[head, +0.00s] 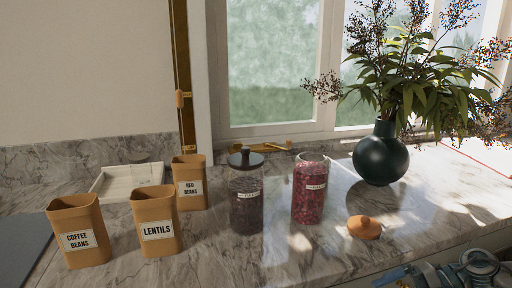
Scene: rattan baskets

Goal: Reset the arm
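My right arm (478,264) shows at the bottom right corner, low by the counter's front edge. Its gripper (396,277) seems to be at the left end of it, partly cut off by the frame, and I cannot tell whether it is open or shut. I see nothing held there. It is apart from the jars and below the orange lid (364,227). My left gripper is not in view.
Orange canisters labelled coffee beans (79,232), lentils (157,222) and red beans (189,182) stand left. A dark-lidded glass jar (246,205), an open jar of red contents (309,190) and a dark vase (380,155) stand right. A pale tray (127,181) lies behind.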

